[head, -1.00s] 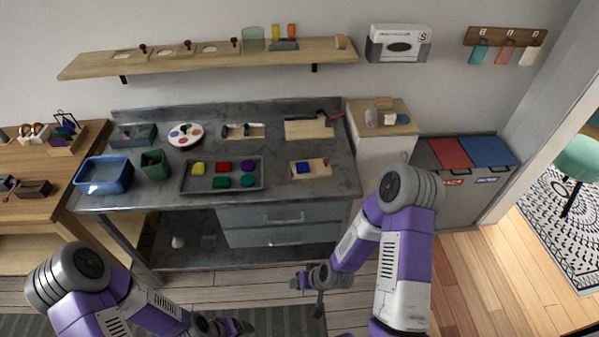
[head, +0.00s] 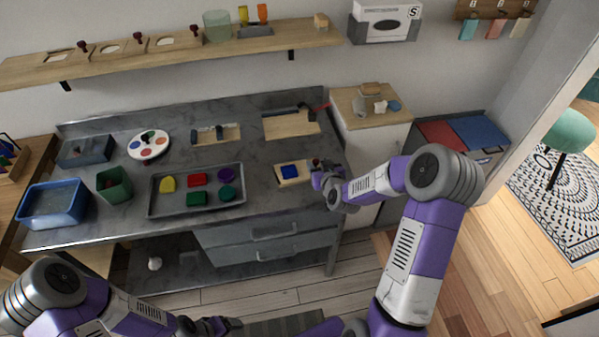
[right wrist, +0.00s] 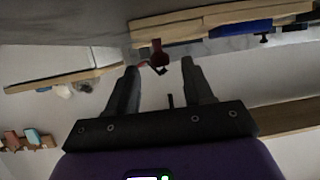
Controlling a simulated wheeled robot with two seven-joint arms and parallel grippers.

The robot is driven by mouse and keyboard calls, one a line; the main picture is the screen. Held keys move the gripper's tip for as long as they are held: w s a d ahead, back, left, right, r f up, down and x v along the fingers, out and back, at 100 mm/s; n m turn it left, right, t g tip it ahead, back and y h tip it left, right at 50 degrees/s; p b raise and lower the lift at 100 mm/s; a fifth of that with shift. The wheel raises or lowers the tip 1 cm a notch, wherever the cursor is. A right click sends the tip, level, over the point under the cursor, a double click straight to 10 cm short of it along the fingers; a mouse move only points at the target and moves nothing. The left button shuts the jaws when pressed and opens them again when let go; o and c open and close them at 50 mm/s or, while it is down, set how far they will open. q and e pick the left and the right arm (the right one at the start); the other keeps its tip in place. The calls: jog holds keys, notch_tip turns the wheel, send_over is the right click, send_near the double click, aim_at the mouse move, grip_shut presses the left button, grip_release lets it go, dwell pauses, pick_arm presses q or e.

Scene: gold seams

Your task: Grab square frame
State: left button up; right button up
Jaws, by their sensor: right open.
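A light wooden square frame (head: 280,180) lies on the grey counter with a blue square (head: 290,172) in its middle. A dark red knob (head: 316,163) stands at its right end. My right gripper (head: 319,178) is open at that end. In the right wrist view, the frame's wooden edge (right wrist: 225,13) crosses the top, with blue behind it. There the red knob (right wrist: 158,50) shows between and just beyond the tips of my open gripper (right wrist: 159,70); I see no grip on it. My left gripper (head: 224,325) is low, away from the counter; its jaws are unclear.
A grey tray (head: 153,205) with several coloured pieces lies left of the frame. A wooden board (head: 290,124) lies behind it. A blue bin (head: 50,205) and green cup (head: 115,185) stand at left. Similar knobbed frames (head: 120,47) rest on the wall shelf.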

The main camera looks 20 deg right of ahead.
jog(key=shift+x, duration=1.05)
grip_shut()
